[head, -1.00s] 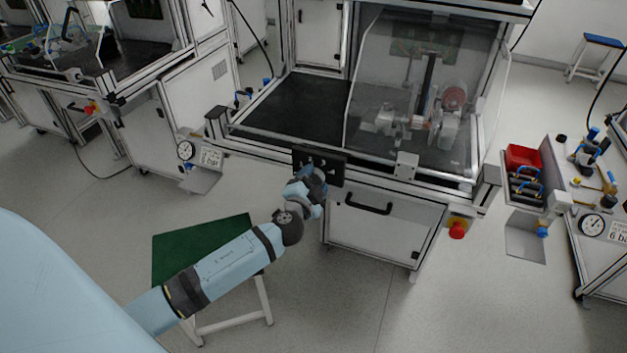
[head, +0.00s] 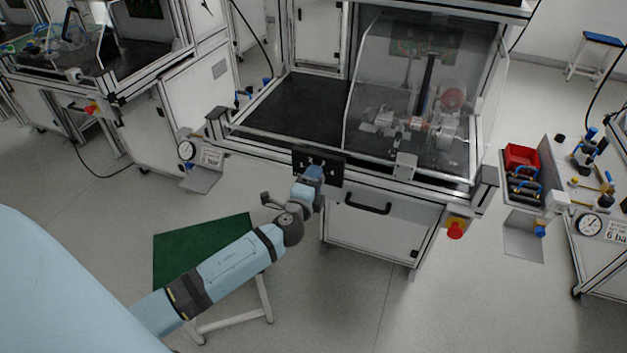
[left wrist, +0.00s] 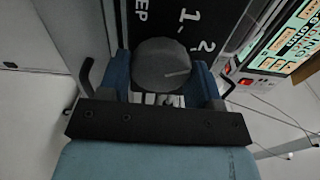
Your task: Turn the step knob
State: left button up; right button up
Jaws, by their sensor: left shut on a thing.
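The step knob (left wrist: 163,62) is a round dark grey knob with a light pointer line. It sits on a black panel (left wrist: 160,25) with white lettering ending in "EP" and the numbers 1 and 2. In the left wrist view the pointer line lies toward the right, below the 2. My left gripper (left wrist: 162,80) has its blue fingers on both sides of the knob, shut on it. In the head view the left gripper (head: 314,174) is at the black panel (head: 333,163) on the bench front and hides the knob. My right gripper is not in view.
The panel is on the front rail of a bench with a clear guard (head: 375,80) over a machine. A drawer handle (head: 368,204) and a red button (head: 455,230) are to the right below. A green-topped stool (head: 190,245) stands under my left arm.

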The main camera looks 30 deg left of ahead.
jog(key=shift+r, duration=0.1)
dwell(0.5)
pick_arm(q)
jog(key=o, duration=0.9)
jog(key=shift+s, duration=0.1)
jog(key=b+v, duration=0.1)
jog(key=v, duration=1.2)
jog(key=shift+s+d, duration=0.2)
jog(key=shift+s, duration=0.1)
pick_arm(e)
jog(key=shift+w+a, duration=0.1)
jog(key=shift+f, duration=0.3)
